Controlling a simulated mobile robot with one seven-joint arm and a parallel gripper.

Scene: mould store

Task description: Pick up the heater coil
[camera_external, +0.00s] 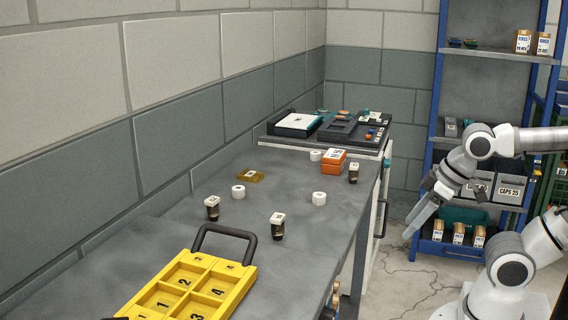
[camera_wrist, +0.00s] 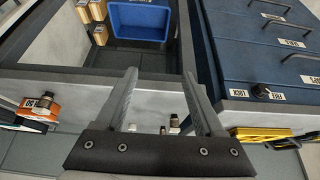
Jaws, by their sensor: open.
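I cannot make out for certain which thing is the heater coil. The small things on the grey bench (camera_external: 180,232) in the external view include white ring-like rolls (camera_external: 319,198), dark jars with pale lids (camera_external: 278,227), a flat amber block (camera_external: 250,175) and an orange labelled box (camera_external: 333,160). My gripper (camera_external: 414,224) hangs to the right of the bench, apart from all of these. In the wrist view my gripper (camera_wrist: 159,74) has its two fingers spread with nothing between them.
A yellow numbered tray (camera_external: 190,290) with a dark handle stands at the bench's near end. A dark organiser (camera_external: 340,128) sits on the far cabinet. A blue-framed shelf (camera_external: 490,55) stands behind my arm. The wrist view shows a blue bin (camera_wrist: 140,20) and a dark blue chest (camera_wrist: 255,50).

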